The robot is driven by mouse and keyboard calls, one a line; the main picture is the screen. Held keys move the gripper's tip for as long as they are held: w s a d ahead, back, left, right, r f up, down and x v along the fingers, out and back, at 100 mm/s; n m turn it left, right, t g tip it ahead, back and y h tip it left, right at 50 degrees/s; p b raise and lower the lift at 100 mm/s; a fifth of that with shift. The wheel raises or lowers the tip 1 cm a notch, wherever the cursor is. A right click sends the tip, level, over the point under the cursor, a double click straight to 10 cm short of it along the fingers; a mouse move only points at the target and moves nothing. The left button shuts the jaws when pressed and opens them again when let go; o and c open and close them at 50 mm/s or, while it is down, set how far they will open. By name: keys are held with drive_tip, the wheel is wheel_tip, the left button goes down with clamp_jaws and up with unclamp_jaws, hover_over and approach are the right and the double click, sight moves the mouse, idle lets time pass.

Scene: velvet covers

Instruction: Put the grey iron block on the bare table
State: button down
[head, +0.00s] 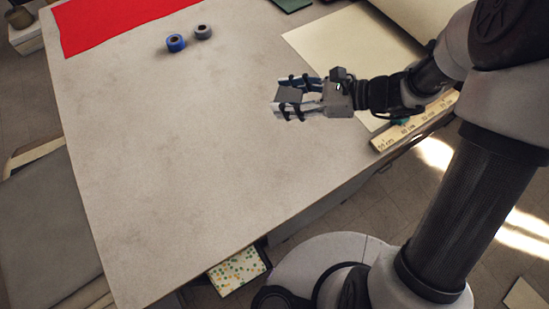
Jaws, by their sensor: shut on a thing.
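The grey iron block (288,94) is a small dark grey piece between the fingers of my gripper (293,98). My gripper is shut on it and hides part of it. The block and gripper show over the right part of the bare table (180,150), a pale grey, lightly mottled top. I cannot tell from this view how far above the surface the block is, or whether it touches it.
A red cloth (110,22) covers the far left corner. A blue roll (176,43) and a grey roll (203,32) stand near it. A cream sheet (340,40) and a ruler (405,128) lie at the right. The table's middle and left are clear.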

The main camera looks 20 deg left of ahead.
sight(283, 152)
drive_tip(key=shift+s+n+g, duration=0.3)
drive_tip(key=shift+s+g, duration=0.1)
drive_tip(key=shift+s, duration=0.65)
wheel_tip(283, 152, down, 20)
drive_tip(key=b, duration=0.5)
drive_tip(key=shift+s+r+b, duration=0.1)
drive_tip(key=shift+r+b, duration=0.05)
drive_tip(key=shift+b, duration=0.2)
drive_tip(key=shift+f, duration=0.2)
drive_tip(key=c, duration=0.7)
unclamp_jaws()
